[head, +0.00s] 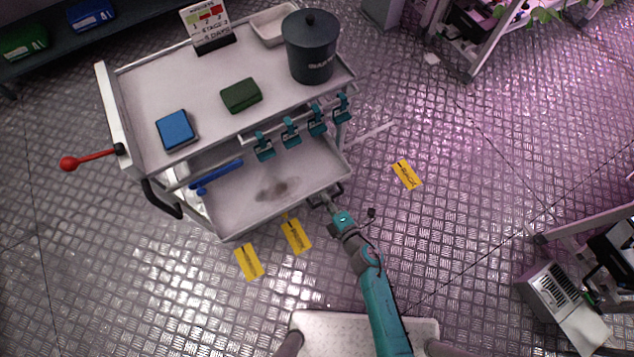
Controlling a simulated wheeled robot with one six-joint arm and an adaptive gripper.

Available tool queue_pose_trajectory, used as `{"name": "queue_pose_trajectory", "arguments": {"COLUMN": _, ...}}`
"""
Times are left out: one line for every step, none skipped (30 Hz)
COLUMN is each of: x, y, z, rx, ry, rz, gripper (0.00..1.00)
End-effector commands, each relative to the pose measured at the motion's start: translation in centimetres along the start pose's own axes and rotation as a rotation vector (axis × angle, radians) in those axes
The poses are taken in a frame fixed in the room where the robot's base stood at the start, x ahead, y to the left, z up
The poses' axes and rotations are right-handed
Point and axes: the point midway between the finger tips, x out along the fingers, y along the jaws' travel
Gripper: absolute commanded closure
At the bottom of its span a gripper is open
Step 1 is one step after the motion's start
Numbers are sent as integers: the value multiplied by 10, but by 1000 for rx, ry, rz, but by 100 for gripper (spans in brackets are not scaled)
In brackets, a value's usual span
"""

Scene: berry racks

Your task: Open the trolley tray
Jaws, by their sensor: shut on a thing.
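The trolley (170,75) stands at the upper left, with a pale top and a lower trolley tray (235,215). The tray sticks out from under the top toward me. Its floor shows a brown stain (278,190), and a blue tool (216,177) lies at its left. My gripper (327,199) is at the tray's front edge, near its right corner, and is shut on it. The fingertips are small here, and the exact part gripped is hard to make out.
On the trolley top are a dark lidded bin (310,55), a green pad (241,95) and a blue pad (176,130). Several teal clips (290,132) hang above the tray. A red-knobbed lever (90,160) juts left. Yellow floor tags (296,234) lie in front; open floor lies right.

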Motion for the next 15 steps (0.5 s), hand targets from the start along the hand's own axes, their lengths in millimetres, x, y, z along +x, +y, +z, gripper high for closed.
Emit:
{"name": "queue_pose_trajectory", "arguments": {"x": -14, "y": -5, "z": 0, "rx": 2, "ry": -3, "rz": -4, "gripper": 100}}
{"name": "queue_pose_trajectory", "arguments": {"x": -21, "y": -6, "z": 0, "rx": 2, "ry": -3, "rz": -4, "gripper": 100}}
{"name": "queue_pose_trajectory", "arguments": {"x": -29, "y": -8, "z": 0, "rx": 2, "ry": -2, "rz": -3, "gripper": 100}}
{"name": "queue_pose_trajectory", "arguments": {"x": -35, "y": -9, "z": 0, "rx": 2, "ry": -3, "rz": -4, "gripper": 100}}
{"name": "queue_pose_trajectory", "arguments": {"x": -40, "y": -10, "z": 0, "rx": 2, "ry": -3, "rz": -3, "gripper": 100}}
{"name": "queue_pose_trajectory", "arguments": {"x": -46, "y": -11, "z": 0, "rx": 2, "ry": -2, "rz": -3, "gripper": 100}}
{"name": "queue_pose_trajectory", "arguments": {"x": -50, "y": -12, "z": 0, "rx": 1, "ry": -3, "rz": -3, "gripper": 100}}
{"name": "queue_pose_trajectory", "arguments": {"x": -54, "y": -12, "z": 0, "rx": 1, "ry": -3, "rz": -3, "gripper": 100}}
{"name": "queue_pose_trajectory", "arguments": {"x": -58, "y": -13, "z": 0, "rx": 0, "ry": -1, "rz": -2, "gripper": 100}}
{"name": "queue_pose_trajectory", "arguments": {"x": -61, "y": -14, "z": 0, "rx": 1, "ry": -1, "rz": -3, "gripper": 100}}
{"name": "queue_pose_trajectory", "arguments": {"x": -64, "y": -15, "z": 0, "rx": 1, "ry": -1, "rz": -3, "gripper": 100}}
{"name": "queue_pose_trajectory", "arguments": {"x": -66, "y": -15, "z": 0, "rx": 1, "ry": -2, "rz": -3, "gripper": 100}}
{"name": "queue_pose_trajectory", "arguments": {"x": -67, "y": -15, "z": 0, "rx": 1, "ry": -1, "rz": -2, "gripper": 100}}
{"name": "queue_pose_trajectory", "arguments": {"x": -68, "y": -15, "z": 0, "rx": 0, "ry": -1, "rz": -2, "gripper": 100}}
{"name": "queue_pose_trajectory", "arguments": {"x": -69, "y": -16, "z": 0, "rx": 0, "ry": 0, "rz": -1, "gripper": 100}}
